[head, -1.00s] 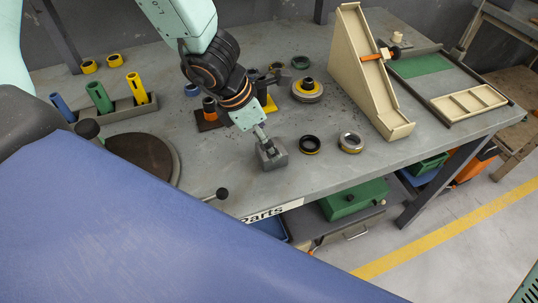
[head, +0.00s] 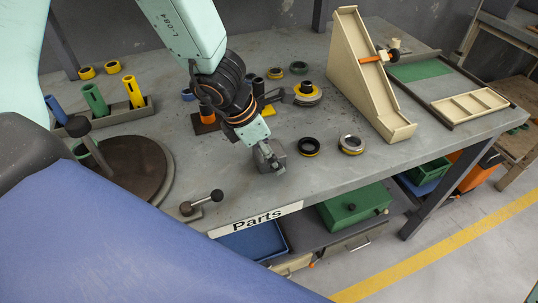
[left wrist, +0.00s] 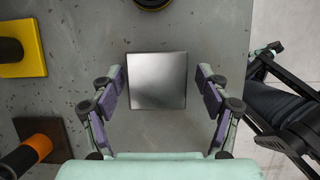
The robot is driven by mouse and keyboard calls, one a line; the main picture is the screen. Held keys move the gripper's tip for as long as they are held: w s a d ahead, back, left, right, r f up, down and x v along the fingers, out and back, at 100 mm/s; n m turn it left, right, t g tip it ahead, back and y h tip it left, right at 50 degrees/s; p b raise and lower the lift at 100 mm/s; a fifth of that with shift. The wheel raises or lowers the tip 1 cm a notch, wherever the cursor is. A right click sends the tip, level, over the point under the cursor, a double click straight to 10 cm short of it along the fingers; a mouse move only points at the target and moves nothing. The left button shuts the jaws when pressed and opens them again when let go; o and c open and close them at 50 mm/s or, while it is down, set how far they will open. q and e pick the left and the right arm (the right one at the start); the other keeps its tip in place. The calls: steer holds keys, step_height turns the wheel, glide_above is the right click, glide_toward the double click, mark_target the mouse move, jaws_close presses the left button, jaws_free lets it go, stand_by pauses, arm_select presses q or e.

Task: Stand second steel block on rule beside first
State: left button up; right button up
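A square steel block (left wrist: 157,80) lies on the grey bench between the two fingers of my left gripper (left wrist: 161,88) in the left wrist view. Gaps show on both sides of it, so the gripper is open around it and not clamped. In the head view the left gripper (head: 268,161) points down over the same block (head: 279,150), hiding part of it. Behind my left arm, a small grey piece (head: 286,95) stands near a yellow-ringed disc; I cannot tell if it is the first block or the rule. I do not make out my right gripper.
Black ring (head: 308,146) and steel ring (head: 351,144) lie right of the block. A beige angled stand (head: 372,75) stands beyond them. A round dark plate (head: 132,165) and ball-ended lever (head: 205,201) are at left. The front edge is close.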

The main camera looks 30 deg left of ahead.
arm_select(q)
steer(key=shift+w+a+f, duration=0.15)
steer(key=shift+w+a, duration=0.05)
steer(key=shift+c, duration=1.4)
steer(key=shift+w, duration=0.1)
steer(key=shift+c, duration=0.8)
steer(key=shift+d, duration=0.2)
steer(key=c, duration=0.4)
steer(key=shift+a, duration=0.15)
steer(key=c, duration=0.5)
jaws_close()
